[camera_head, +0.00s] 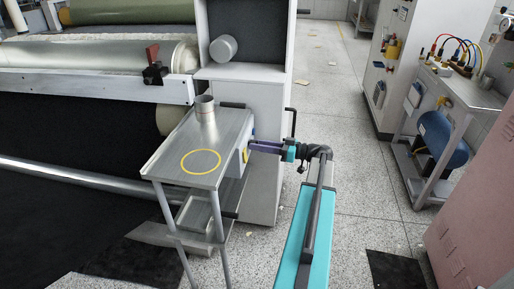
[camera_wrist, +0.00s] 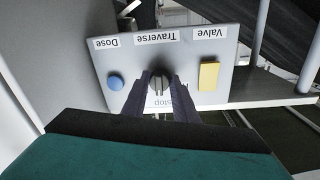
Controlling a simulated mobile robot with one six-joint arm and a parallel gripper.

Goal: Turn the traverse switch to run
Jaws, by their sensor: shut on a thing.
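The traverse switch is a dark knob (camera_wrist: 157,83) in the middle of a pale panel (camera_wrist: 190,60), under an upside-down "Traverse" label in the wrist view. In the head view my gripper (camera_head: 254,147) reaches the panel's side from the right; the knob is hidden there.
A blue button (camera_wrist: 115,82) labelled Dose and a yellow rectangular control (camera_wrist: 208,76) labelled Valve flank the knob. A metal side table (camera_head: 170,155) with a steel cup (camera_head: 205,109) stands at the panel. Open speckled floor lies to the right.

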